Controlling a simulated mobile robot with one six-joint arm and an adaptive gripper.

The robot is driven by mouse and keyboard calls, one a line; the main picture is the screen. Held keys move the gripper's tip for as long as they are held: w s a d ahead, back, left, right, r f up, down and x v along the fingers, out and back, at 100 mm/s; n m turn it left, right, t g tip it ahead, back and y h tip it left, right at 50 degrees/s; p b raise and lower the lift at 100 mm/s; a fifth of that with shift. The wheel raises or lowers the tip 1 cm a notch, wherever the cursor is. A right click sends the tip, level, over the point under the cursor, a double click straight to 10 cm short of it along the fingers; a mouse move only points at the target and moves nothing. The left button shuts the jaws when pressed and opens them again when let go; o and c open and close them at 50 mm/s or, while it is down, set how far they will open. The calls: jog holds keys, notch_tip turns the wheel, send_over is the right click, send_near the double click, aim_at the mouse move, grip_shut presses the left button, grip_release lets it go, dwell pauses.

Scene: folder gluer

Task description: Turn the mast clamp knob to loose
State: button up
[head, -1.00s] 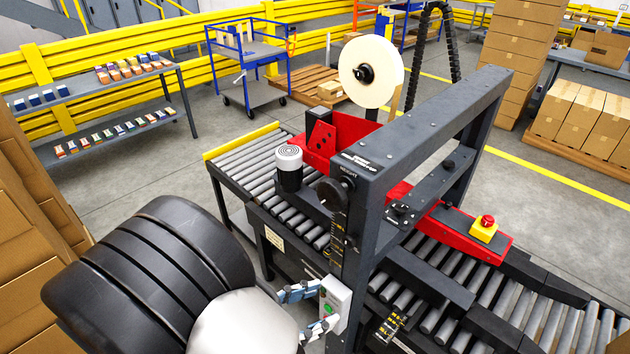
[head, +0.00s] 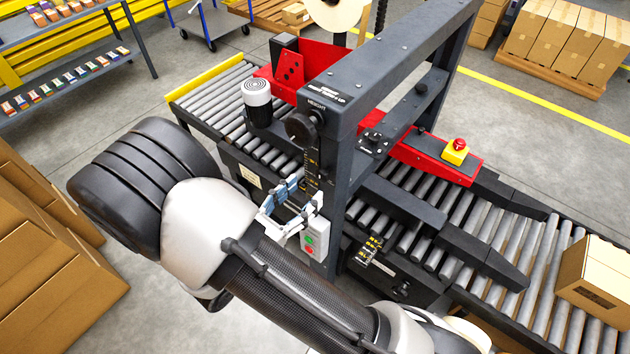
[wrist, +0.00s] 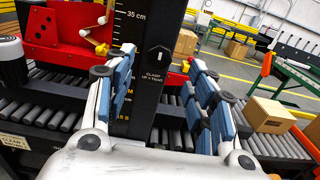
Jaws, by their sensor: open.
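The mast clamp knob (wrist: 159,58) is a dark round knob with a white pointer line on the mast plate in the wrist view. Its line stands about upright, above a label reading "CLAMP UP = TIGHT". My gripper (wrist: 160,68) is open, with blue-padded fingers to the left and right of the knob in that view; nothing is between them. I see no contact with the knob. In the head view my gripper (head: 288,197) is in front of the mast (head: 338,160), above the green-and-red button box (head: 314,240). The clamp knob cannot be made out there.
A height handwheel (head: 302,127) and a white-topped motor (head: 257,102) stand above and left of my gripper. Roller conveyors (head: 490,225) run under the machine. A carton (head: 597,278) sits on the right rollers. Stacked boxes (head: 50,260) stand at left.

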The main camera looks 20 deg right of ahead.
aim_at(320, 177)
jog(key=x, duration=0.5)
jog(key=shift+w+d, duration=0.15)
jog(key=shift+d, duration=0.05)
jog(key=shift+c, duration=0.5)
jog(key=c, duration=0.9)
